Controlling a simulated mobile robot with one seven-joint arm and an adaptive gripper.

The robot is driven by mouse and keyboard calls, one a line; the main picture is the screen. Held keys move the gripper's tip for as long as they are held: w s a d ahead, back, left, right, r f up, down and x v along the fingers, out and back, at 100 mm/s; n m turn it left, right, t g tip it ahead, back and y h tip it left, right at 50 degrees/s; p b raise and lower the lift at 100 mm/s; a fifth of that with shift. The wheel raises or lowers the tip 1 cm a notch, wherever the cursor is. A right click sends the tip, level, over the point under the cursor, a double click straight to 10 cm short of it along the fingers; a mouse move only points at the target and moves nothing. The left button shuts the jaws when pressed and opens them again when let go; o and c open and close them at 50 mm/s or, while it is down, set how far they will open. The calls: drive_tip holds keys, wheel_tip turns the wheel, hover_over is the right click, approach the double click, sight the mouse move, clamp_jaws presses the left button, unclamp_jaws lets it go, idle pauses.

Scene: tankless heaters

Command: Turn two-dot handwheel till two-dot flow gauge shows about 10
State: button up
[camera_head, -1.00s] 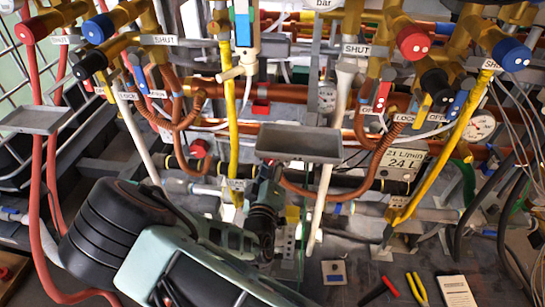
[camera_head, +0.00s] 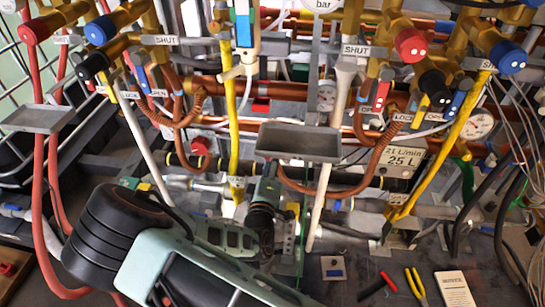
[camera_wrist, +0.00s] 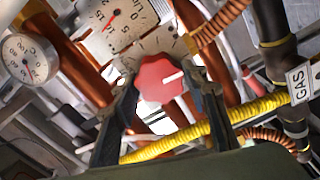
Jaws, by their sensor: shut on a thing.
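In the wrist view, a red lobed handwheel (camera_wrist: 158,82) with a white mark sits between the two dark fingers of my gripper (camera_wrist: 164,98), which is shut on it. No dots show on this wheel. A second round gauge (camera_wrist: 28,58) is at the left. In the head view, my fingers and the held wheel are hidden beyond my wrist and a grey tray (camera_head: 298,142).
At upper right in the head view are two-dot red (camera_head: 410,45) and blue (camera_head: 509,57) knobs. A meter (camera_head: 404,158) reads 21 L/min and 25 L. Pipes and a yellow tube (camera_wrist: 180,138) crowd around my gripper. Pliers (camera_head: 415,283) lie on the bench.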

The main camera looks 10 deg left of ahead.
drive_tip(key=o, duration=1.2)
drive_tip(key=shift+c, duration=0.2)
drive_tip(key=s, duration=1.2)
drive_tip(key=shift+d, duration=0.35)
